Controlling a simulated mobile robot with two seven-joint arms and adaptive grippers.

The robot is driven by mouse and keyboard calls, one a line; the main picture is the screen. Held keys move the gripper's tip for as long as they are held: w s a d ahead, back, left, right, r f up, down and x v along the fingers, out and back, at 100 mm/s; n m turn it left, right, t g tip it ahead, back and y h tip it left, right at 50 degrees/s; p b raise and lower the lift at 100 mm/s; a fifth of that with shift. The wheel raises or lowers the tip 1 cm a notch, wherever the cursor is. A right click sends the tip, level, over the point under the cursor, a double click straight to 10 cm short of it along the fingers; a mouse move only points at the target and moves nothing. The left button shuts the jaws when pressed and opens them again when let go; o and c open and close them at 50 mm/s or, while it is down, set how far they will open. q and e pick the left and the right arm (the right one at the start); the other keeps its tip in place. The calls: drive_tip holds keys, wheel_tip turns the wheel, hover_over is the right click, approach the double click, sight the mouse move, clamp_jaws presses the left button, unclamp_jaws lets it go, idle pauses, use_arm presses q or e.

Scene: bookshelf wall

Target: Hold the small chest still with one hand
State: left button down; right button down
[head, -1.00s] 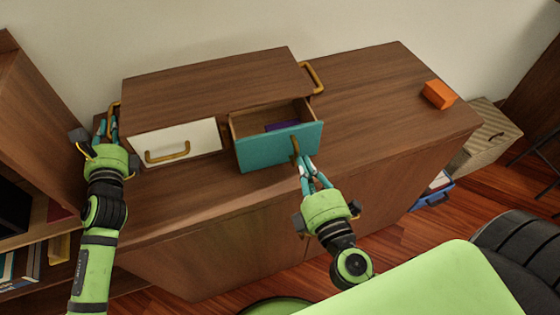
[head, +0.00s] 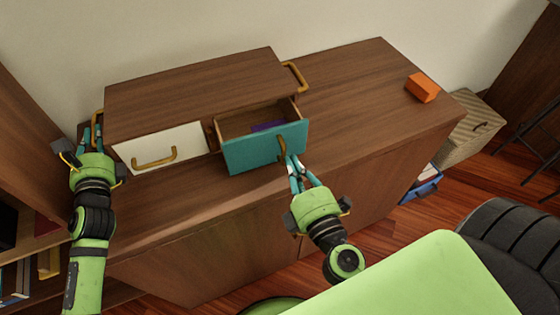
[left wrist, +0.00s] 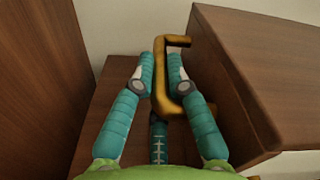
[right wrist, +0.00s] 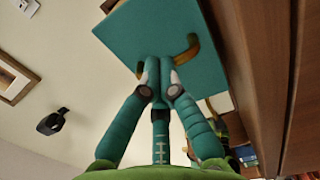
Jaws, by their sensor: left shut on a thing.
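The small chest (head: 200,88) is a brown wooden box on a long cabinet, with a white drawer (head: 140,140) shut and a teal drawer (head: 250,152) pulled partly open. Something purple (head: 268,126) lies inside the open drawer. My left gripper (head: 97,138) is at the chest's left side, its fingers either side of the brass side handle (left wrist: 162,75), shut on it. My right gripper (head: 293,168) is in front of the teal drawer. Its fingertips are together at the drawer's brass handle (right wrist: 188,48), with part of the handle hidden behind them.
The cabinet top (head: 350,85) is clear right of the chest, apart from an orange block (head: 422,87). A brown shelf stands close on the left. A woven box (head: 465,130) and a blue bin (head: 425,188) are on the floor at the right.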

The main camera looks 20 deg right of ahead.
use_arm(q)
drive_tip(key=shift+s+f, duration=0.15)
drive_tip(key=shift+f, duration=0.45)
drive_tip(key=shift+d+r, duration=0.1)
use_arm(e)
drive_tip(key=shift+w+d, duration=0.15)
drive_tip(key=shift+w, duration=2.2)
drive_tip(key=shift+w+d, duration=0.15)
drive_tip(key=shift+w, duration=2.15)
drive_tip(key=shift+s+a, duration=0.1)
drive_tip(key=shift+s, duration=0.5)
drive_tip(key=shift+s+a, duration=0.1)
drive_tip(key=shift+s, duration=1.95)
drive_tip(key=s, duration=1.2)
drive_tip(key=shift+a, duration=0.4)
use_arm(q)
drive_tip(key=shift+r+p, duration=0.2)
drive_tip(key=shift+p, duration=0.15)
use_arm(e)
drive_tip(key=shift+r, duration=0.35)
